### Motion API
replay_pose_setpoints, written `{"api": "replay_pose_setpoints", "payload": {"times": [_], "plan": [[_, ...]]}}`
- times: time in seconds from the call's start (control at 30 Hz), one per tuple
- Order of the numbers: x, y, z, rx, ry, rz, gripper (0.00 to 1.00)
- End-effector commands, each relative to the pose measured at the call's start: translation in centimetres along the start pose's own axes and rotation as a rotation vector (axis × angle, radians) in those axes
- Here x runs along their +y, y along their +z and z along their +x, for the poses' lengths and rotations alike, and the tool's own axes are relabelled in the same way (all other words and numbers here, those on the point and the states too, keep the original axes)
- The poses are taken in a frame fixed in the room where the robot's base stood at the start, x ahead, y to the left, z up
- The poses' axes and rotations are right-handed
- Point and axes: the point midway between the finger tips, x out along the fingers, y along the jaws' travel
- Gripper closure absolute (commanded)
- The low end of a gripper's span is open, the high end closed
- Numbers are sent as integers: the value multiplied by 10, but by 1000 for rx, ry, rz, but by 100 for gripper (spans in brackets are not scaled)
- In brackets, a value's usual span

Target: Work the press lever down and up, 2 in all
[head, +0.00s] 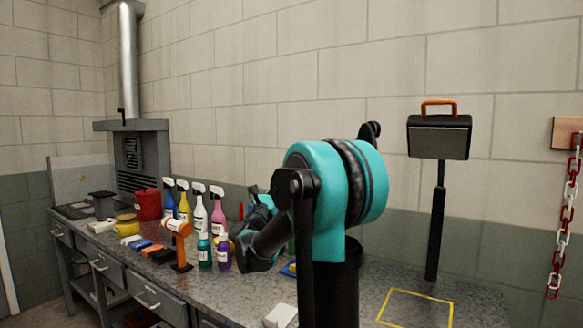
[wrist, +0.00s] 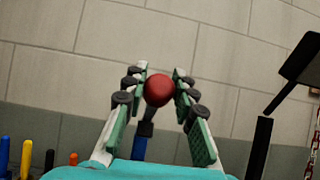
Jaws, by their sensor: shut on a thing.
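The press lever's round red knob (wrist: 158,90) is in the middle of the wrist view, on a dark stem. My gripper (wrist: 159,73) has its two green-padded fingers closed on either side of the knob. A blue part shows under the stem, low between the fingers. In the head view my arm covers most of the press, and only a small blue piece (head: 288,269) shows low beside the arm. How far down the lever stands cannot be told.
Spray bottles (head: 200,212), an orange tool on a stand (head: 178,245) and a red canister (head: 147,204) stand left on the grey bench (head: 130,265). A black box with an orange handle (head: 440,135) tops a post at right, near a yellow square outline (head: 417,293). A red-white chain (head: 566,215) hangs far right.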

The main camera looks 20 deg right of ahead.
Motion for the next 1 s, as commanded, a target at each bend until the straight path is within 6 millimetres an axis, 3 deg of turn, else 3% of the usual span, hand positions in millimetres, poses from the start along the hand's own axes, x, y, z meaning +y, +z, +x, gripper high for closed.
{"api": "replay_pose_setpoints", "payload": {"times": [0.2, 0.43, 1.0], "plan": [[0, -21, -28, -122, -1, -1, 100], [0, -38, -46, -216, -1, -1, 100], [0, -53, -60, -295, -1, -1, 100]]}}
